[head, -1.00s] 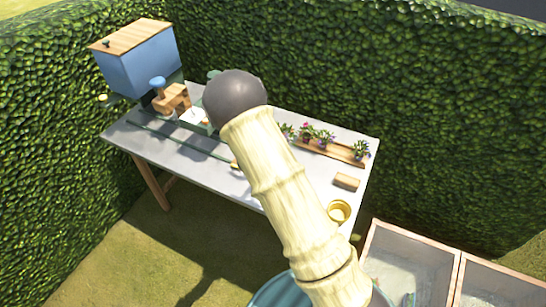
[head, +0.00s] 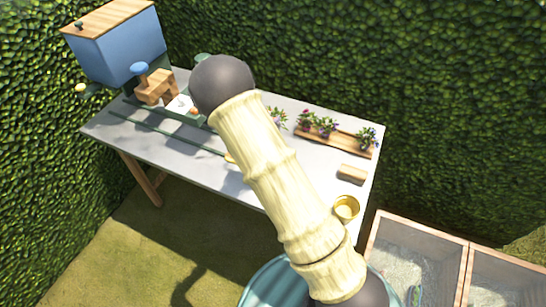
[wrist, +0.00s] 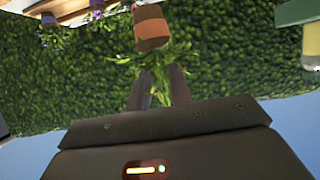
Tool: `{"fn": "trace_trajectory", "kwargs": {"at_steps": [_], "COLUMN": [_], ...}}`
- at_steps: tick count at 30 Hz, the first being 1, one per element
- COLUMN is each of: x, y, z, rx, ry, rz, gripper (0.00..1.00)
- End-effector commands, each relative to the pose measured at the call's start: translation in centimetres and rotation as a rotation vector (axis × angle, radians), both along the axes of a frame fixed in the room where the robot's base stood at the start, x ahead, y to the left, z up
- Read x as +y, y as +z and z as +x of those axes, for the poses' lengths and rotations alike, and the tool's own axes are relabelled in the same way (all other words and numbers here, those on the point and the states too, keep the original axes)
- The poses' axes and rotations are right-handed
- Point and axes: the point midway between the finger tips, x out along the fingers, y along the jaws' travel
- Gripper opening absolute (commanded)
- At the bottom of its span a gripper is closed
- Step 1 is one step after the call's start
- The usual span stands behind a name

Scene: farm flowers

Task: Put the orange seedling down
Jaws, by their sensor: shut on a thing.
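In the wrist view, the orange seedling (wrist: 151,28) shows as an orange-brown pot-like base with green leaves. My gripper (wrist: 160,82) is shut on it at the leafy part, with a finger on each side. The base is clear of the fingers, and I see no surface touching it in this view. In the head view, my arm's pale segments and dark joint cover the middle of the scene, and the gripper cannot be made out there.
A grey table (head: 150,150) stands against the hedge. On it are a wooden flower tray (head: 352,143), a small wooden block (head: 352,173), a yellow pot (head: 346,207) and a wooden piece (head: 157,86). A blue box (head: 118,48) stands at the left. Glass-topped frames (head: 415,250) are at lower right.

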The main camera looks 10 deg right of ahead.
Motion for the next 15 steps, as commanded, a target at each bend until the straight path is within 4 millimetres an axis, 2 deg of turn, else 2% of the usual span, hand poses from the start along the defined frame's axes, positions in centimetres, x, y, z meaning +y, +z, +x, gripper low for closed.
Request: {"fn": "trace_trajectory", "kwargs": {"at_steps": [1,5,15], "x": [0.0,0.0,-0.1], "y": [-1.3,-2.6,-2.7], "z": [0.0,0.0,0.0], "rx": [0.0,0.0,0.0], "ry": [0.0,-0.001,-0.001], "rz": [0.0,0.0,0.0], "gripper": [0.0,0.0,0.0]}}
